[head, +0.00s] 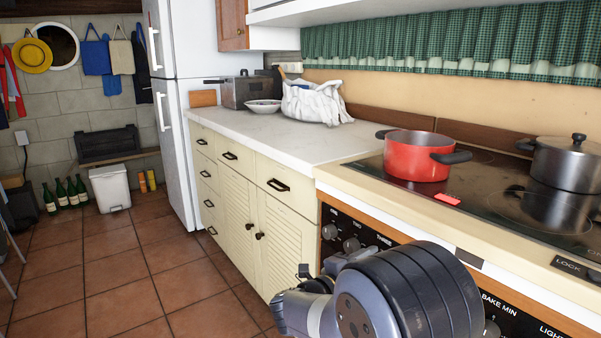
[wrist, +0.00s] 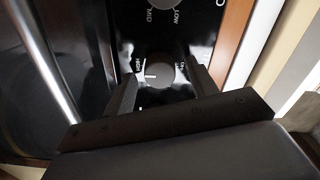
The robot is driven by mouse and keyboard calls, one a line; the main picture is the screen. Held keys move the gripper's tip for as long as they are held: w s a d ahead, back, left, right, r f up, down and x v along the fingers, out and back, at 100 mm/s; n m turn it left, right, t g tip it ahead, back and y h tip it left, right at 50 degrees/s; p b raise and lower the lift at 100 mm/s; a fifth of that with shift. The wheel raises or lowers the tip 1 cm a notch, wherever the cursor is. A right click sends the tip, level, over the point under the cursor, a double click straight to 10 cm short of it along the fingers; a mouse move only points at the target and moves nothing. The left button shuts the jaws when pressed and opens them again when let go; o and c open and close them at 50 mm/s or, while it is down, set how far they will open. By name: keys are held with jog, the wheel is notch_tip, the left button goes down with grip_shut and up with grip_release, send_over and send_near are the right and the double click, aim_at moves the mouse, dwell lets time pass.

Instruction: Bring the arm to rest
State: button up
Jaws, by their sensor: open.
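My arm (head: 400,295) reaches in from the bottom of the head view, in front of the stove. Its bulky grey joint covers part of the stove's control panel. In the wrist view my gripper (wrist: 165,80) is open, with its two dark fingers apart and pointing at the black panel. A round grey knob (wrist: 160,72) shows between the fingertips. I cannot tell whether the fingers touch it. In the head view the fingertips cannot be made out clearly.
The stove panel's knobs (head: 351,244) are close to my arm. A red pot (head: 417,157) and a dark lidded pot (head: 567,163) stand on the cooktop. A cream cabinet (head: 228,190) and a white fridge (head: 175,95) line the left. The tiled floor (head: 95,270) is open.

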jog(key=n+p, duration=1.9)
dwell(0.7)
